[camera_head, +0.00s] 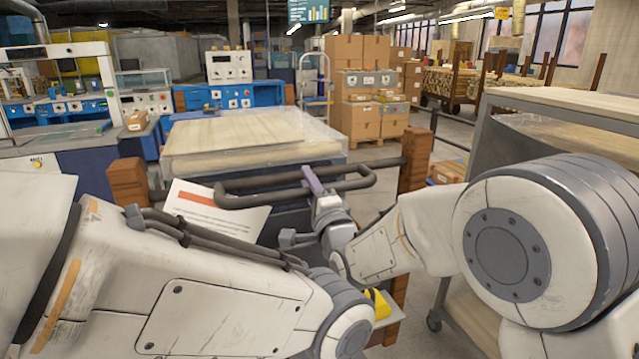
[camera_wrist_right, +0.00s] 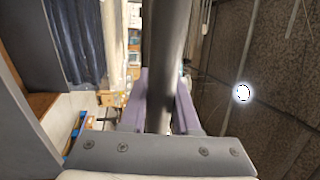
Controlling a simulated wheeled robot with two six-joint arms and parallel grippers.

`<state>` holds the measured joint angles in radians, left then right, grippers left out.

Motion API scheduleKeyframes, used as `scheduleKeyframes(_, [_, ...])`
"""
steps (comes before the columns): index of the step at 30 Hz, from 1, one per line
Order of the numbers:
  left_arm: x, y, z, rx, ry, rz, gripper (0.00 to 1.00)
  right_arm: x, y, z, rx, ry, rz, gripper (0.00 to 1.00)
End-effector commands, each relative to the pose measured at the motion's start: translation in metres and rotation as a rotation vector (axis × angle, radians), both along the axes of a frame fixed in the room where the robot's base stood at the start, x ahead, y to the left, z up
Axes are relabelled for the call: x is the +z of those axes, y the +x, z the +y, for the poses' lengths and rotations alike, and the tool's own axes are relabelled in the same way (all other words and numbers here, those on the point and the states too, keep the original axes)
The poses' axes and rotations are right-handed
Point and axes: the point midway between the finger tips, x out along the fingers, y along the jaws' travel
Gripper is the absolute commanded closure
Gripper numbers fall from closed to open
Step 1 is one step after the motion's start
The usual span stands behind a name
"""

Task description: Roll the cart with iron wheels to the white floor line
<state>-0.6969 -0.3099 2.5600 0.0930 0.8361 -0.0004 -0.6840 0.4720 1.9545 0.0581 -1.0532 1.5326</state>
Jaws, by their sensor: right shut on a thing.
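A cart (camera_head: 415,160) with brown wooden posts and a dark metal push handle (camera_head: 240,188) is right in front of me. My right gripper (camera_head: 312,180) is shut on the handle near the middle of its length. In the right wrist view, its purple fingers (camera_wrist_right: 160,105) sit on both sides of the dark handle bar (camera_wrist_right: 166,45). My left arm crosses the lower left, and its gripper does not show. The cart's wheels are hidden, so I cannot tell whether they are iron. I see no white floor line.
A pale board stack (camera_head: 240,135) lies beyond the handle. A grey-framed shelf with boards (camera_head: 560,105) stands close on the right. Blue machines (camera_head: 225,97) stand at the back left.

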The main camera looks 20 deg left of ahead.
Motion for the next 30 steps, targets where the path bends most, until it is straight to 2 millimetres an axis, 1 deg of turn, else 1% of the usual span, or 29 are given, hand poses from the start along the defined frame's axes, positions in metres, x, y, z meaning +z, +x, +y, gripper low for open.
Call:
scheduleKeyframes(1, [0.0,0.0,0.0,0.0,0.0,0.0,1.0,-0.002,-0.001,0.001,0.003,-0.003,0.004,1.0])
scheduleKeyframes(10, [0.0,0.0,0.0,0.0,0.0,0.0,1.0,-0.002,-0.002,0.001,0.004,-0.004,0.003,1.0])
scheduleKeyframes(11, [0.0,0.0,0.0,0.0,0.0,0.0,1.0,-0.002,-0.002,0.001,0.004,-0.004,0.003,0.67])
scheduleKeyframes(12, [0.0,0.0,0.0,0.0,0.0,0.0,1.0,-0.002,-0.002,0.001,0.004,-0.004,0.003,0.51])
scheduleKeyframes(13, [0.0,0.0,0.0,0.0,0.0,0.0,1.0,-0.002,-0.002,0.001,0.004,-0.004,0.003,0.41])
scheduleKeyframes(23, [0.0,0.0,0.0,0.0,0.0,0.0,1.0,-0.001,-0.002,0.0,0.003,-0.002,0.001,0.41])
scheduleKeyframes(26, [-0.001,0.0,0.0,0.0,0.0,0.0,1.0,-0.002,-0.007,-0.004,0.002,-0.001,0.001,0.41])
scheduleKeyframes(30, [-0.004,0.0,0.0,0.0,0.0,0.0,1.0,-0.007,-0.025,-0.017,0.003,-0.002,0.001,0.41])
